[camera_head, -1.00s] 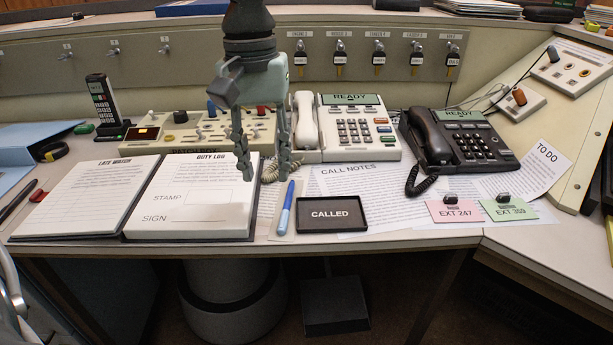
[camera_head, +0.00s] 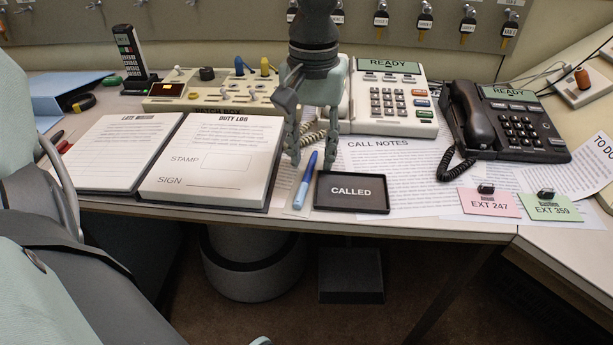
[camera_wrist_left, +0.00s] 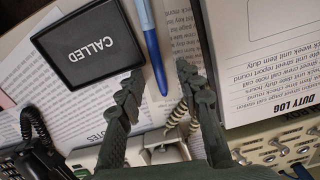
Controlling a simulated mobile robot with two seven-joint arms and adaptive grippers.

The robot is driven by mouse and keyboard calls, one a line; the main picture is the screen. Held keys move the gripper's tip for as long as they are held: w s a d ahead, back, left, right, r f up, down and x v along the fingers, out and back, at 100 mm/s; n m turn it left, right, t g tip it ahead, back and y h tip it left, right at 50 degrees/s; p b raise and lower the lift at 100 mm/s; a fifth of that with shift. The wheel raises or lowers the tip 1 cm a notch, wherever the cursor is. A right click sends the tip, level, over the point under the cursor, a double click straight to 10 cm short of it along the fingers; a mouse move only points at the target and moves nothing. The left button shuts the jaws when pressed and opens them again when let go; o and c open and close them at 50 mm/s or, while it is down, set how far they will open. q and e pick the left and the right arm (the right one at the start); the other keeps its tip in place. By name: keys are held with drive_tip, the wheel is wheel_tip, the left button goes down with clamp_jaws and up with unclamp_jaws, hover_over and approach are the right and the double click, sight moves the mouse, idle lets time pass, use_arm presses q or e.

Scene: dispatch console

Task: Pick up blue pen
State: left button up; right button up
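The blue pen (camera_head: 305,180) lies on a small light slip on the desk, between the duty log and the black CALLED tray (camera_head: 352,206). My left gripper (camera_head: 309,176) is open and empty, pointing down at the pen, with its fingers on either side of it in the head view. In the left wrist view the pen (camera_wrist_left: 152,48) lies ahead of the gap between the spread fingers of the left gripper (camera_wrist_left: 158,72), its darker end nearest. The height left between fingertips and desk is hard to judge. My right gripper is not in view.
The duty log (camera_head: 213,160) lies to the left of the pen. Behind stand the patch box (camera_head: 215,92) and a cream phone (camera_head: 392,98). A black phone (camera_head: 505,122) is at the right. Pink (camera_head: 490,203) and green (camera_head: 546,207) extension cards lie near the front edge.

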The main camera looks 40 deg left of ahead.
use_arm(q)
clamp_jaws()
